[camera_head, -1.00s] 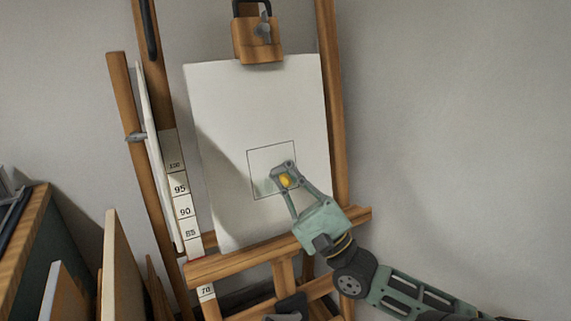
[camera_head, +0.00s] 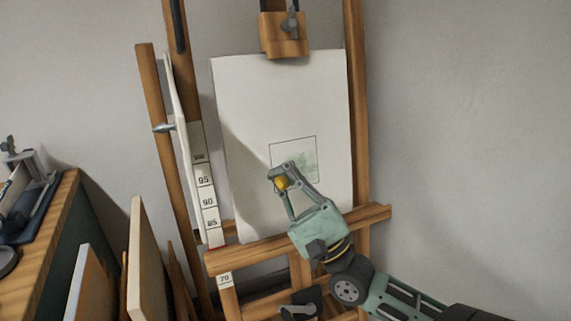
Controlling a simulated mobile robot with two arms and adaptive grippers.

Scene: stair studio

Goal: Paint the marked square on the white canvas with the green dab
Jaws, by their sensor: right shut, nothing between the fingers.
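The white canvas (camera_head: 285,90) stands on a wooden easel, clamped at its top. A thin dark outline marks a square (camera_head: 305,157) on its lower right part. Faint pale green paint shows inside the square, mostly in its middle and right; its lower left is partly hidden by my gripper. My right gripper (camera_head: 282,176) is shut at the square's lower left corner, in front of the canvas. A small yellow piece shows at its fingertips. I cannot tell whether the tips touch the canvas. A separate green dab is not visible. My left gripper is not in view.
The easel's wooden ledge (camera_head: 375,216) runs below the canvas. A measuring strip (camera_head: 206,190) stands left of it. Boards (camera_head: 147,265) lean beside a wooden-topped cabinet (camera_head: 50,222) at the left. The right side shows bare wall.

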